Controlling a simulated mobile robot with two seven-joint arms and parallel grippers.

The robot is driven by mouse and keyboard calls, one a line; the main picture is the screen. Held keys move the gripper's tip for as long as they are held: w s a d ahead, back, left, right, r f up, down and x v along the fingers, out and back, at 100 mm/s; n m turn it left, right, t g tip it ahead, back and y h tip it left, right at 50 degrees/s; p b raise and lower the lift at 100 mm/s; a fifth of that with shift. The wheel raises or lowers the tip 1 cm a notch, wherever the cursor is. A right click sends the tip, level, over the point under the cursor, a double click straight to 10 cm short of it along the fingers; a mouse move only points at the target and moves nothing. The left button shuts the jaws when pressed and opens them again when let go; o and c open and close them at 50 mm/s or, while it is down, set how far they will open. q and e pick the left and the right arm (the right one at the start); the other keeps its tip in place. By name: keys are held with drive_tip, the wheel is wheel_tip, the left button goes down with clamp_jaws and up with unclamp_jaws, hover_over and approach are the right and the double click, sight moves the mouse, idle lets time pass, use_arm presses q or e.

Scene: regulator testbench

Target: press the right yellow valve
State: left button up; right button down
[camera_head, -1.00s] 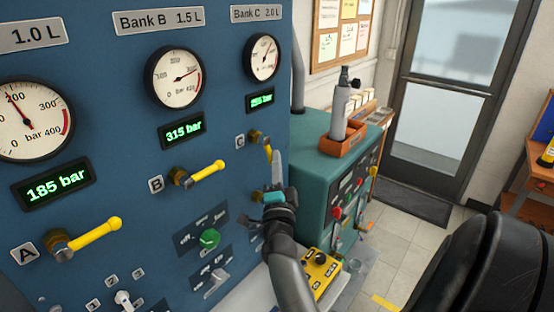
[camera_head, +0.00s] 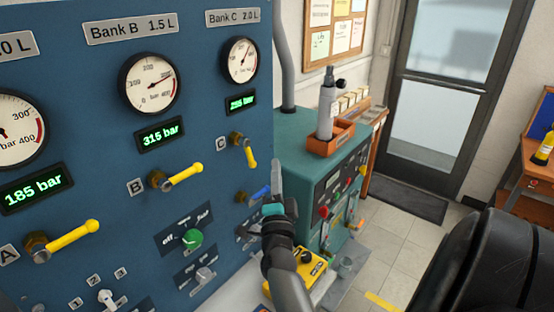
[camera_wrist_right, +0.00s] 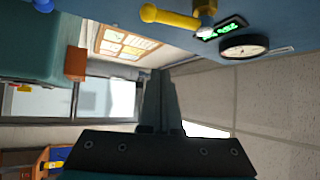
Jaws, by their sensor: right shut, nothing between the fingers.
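The right yellow valve (camera_head: 249,152), on Bank C, has a yellow lever slanting down to the right from its brass body. Its yellow lever also shows at the top of the right wrist view (camera_wrist_right: 175,18). My right gripper (camera_head: 277,178) is shut and empty. It stands upright just right of the lever and slightly lower, with a gap between them in the picture. Its closed fingers show in the right wrist view (camera_wrist_right: 161,82), apart from the lever. The Bank B yellow valve (camera_head: 184,173) and the Bank A yellow valve (camera_head: 75,235) sit further left. My left gripper is not in view.
A blue lever (camera_head: 258,194) sits on the panel below valve C, close to my right gripper. A teal cabinet (camera_head: 293,143) with an orange tray (camera_head: 330,144) stands right of the panel. A yellow control box (camera_head: 310,268) lies behind my forearm. Floor is open toward the door.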

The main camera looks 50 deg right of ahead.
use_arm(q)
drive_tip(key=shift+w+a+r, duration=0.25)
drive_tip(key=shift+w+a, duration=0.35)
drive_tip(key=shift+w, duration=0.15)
use_arm(e)
drive_tip(key=s+a+f, duration=0.1)
drive_tip(key=s+a, duration=0.2)
drive_tip(key=a, duration=0.2)
drive_tip(key=shift+s+f, duration=0.15)
drive_tip(key=shift+a, duration=0.1)
